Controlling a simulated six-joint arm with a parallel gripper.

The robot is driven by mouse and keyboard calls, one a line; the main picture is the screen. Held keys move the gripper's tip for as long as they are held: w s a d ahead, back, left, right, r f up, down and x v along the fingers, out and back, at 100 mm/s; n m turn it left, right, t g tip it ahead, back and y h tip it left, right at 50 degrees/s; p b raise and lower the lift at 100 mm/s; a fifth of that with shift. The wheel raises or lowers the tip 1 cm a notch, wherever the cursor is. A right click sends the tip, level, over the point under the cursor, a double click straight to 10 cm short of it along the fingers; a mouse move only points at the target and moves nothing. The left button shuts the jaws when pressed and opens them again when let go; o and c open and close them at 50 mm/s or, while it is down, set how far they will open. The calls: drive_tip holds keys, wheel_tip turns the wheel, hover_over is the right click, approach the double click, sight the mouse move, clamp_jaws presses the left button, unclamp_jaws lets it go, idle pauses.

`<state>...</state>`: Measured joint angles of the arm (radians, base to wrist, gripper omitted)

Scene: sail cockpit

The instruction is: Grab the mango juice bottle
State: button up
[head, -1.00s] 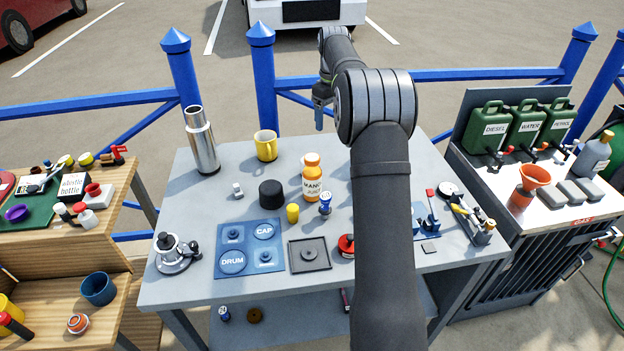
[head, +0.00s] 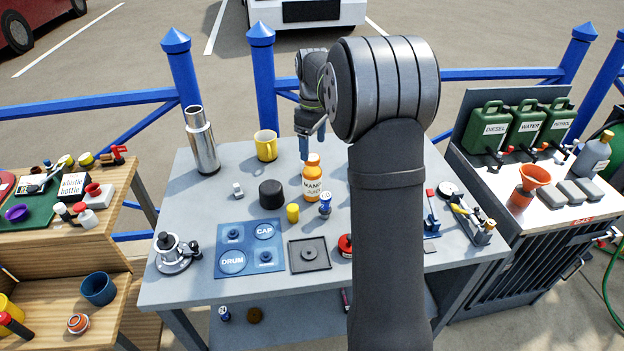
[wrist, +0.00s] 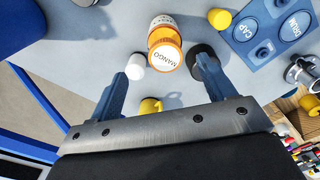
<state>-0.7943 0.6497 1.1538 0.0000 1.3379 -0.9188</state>
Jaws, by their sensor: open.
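The mango juice bottle (head: 313,183), orange with a white label, stands upright on the grey table, right of the black cylinder. In the wrist view the bottle (wrist: 165,40) lies ahead, roughly between the finger directions, with MANGO lettering facing the camera. My gripper (head: 312,146) is in the air behind and above the bottle, with its blue fingers close to the orange cap in the head view. In the wrist view my gripper (wrist: 160,67) is open, its fingers spread wide and nothing held. I cannot tell the exact gap to the bottle.
The black cylinder (head: 271,194), yellow cylinder (head: 292,213) and blue-and-white can (head: 325,203) stand near the bottle. A white object (wrist: 135,66) is close to one finger in the wrist view. A yellow mug (head: 266,146) and steel flask (head: 202,145) stand behind left.

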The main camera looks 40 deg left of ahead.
sight(312, 167)
wheel_tip(312, 167, down, 3)
drive_tip(key=f, duration=0.4)
drive_tip(key=shift+s+d, duration=0.1)
drive_tip(key=shift+s, duration=0.3)
drive_tip(key=shift+f, duration=0.65)
drive_tip(key=shift+r, duration=0.1)
drive_tip(key=c, duration=1.3)
drive_tip(key=shift+o, duration=0.2)
